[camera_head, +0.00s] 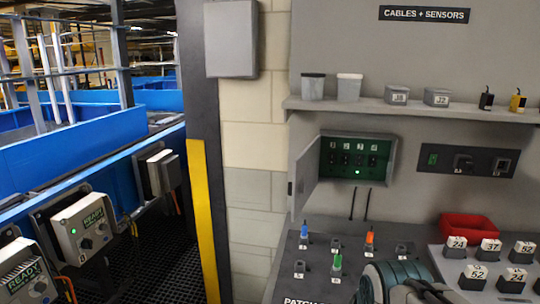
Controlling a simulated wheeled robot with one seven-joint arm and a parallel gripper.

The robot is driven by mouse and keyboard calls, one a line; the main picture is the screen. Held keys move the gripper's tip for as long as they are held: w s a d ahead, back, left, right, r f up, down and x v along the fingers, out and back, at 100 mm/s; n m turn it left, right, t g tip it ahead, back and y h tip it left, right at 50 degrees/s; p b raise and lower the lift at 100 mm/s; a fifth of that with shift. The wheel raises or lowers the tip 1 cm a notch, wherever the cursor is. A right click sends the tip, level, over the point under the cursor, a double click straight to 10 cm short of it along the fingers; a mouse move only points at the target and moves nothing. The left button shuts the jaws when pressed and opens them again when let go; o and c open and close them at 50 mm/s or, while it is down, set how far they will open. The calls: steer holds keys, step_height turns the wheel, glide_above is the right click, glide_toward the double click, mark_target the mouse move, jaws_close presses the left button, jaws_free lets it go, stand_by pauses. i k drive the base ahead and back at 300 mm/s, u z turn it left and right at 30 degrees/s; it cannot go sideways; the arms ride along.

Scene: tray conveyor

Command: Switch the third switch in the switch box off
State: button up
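The switch box (321,165) is on the wall right of center. Its grey door (305,178) is swung open to the left. Inside is a green panel with a row of several small dark switches. The third switch from the left (360,160) is in this row. The switches are too small to tell which are on or off. Part of my arm shows at the bottom edge, below and apart from the box. My gripper's fingers are not in view.
A shelf (420,108) with cups and small boxes runs above the switch box. Below is a sloped patch panel (318,270) with colored plugs. A red bin (470,226) and numbered blocks are to the right. A yellow-edged post and blue conveyor (80,160) are left.

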mark_target(359, 159)
steer(key=k, duration=0.5)
steer(key=u, duration=1.95)
steer(key=i, duration=1.55)
steer(key=z, duration=2.85)
